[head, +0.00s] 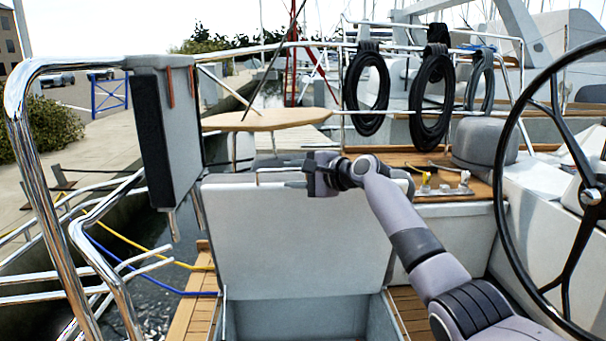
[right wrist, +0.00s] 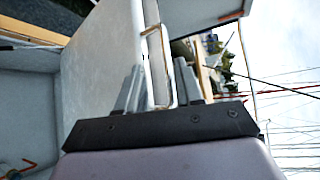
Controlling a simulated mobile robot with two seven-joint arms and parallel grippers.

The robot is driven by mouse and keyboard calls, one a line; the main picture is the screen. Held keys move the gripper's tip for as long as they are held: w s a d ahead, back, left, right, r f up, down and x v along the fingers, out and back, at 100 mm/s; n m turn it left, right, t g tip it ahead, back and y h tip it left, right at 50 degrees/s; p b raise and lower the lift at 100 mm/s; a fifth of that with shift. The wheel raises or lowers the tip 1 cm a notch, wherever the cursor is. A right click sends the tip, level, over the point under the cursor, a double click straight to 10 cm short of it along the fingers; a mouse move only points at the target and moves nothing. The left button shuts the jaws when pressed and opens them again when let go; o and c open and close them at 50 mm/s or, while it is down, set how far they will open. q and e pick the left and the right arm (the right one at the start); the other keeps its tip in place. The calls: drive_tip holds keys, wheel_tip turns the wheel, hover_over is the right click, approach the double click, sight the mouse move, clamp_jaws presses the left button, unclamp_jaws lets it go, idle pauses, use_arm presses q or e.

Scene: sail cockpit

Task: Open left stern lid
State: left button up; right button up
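The left stern lid (head: 290,235) is a pale grey panel standing raised, close to upright, above its locker. The open locker (head: 300,318) shows below it with grey inner walls. My right gripper (head: 318,178) is at the lid's upper edge, its arm coming in from the lower right. The fingertips are partly hidden in the head view. My left gripper is not in view.
A steering wheel (head: 585,190) stands close on the right. A steel rail (head: 50,190) with a grey box-like panel (head: 170,130) is at the left. Teak deck (head: 200,310) borders the locker.

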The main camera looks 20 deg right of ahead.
drive_tip(key=shift+v, duration=1.15)
drive_tip(key=s+a+f+n+g+h, duration=0.1)
drive_tip(key=s+f+n, duration=0.3)
drive_tip(key=f, duration=0.7)
drive_tip(key=s+f+n+h, duration=0.1)
drive_tip(key=s+f+h, duration=0.1)
drive_tip(key=s+f, duration=0.65)
drive_tip(key=s+a+f+n+g+h, duration=0.1)
drive_tip(key=s+f+n, duration=0.2)
drive_tip(key=f, duration=0.9)
drive_tip(key=s+f+n, duration=0.3)
drive_tip(key=s, duration=0.6)
drive_tip(key=s+a+f+n+h, duration=0.1)
drive_tip(key=s+f+n, duration=0.2)
drive_tip(key=s, duration=0.6)
drive_tip(key=s+a+f+n, duration=0.1)
drive_tip(key=s+f+n, duration=0.2)
drive_tip(key=s, duration=0.6)
drive_tip(key=shift+s+h, duration=0.2)
drive_tip(key=shift+h, duration=0.1)
drive_tip(key=shift+g, duration=0.3)
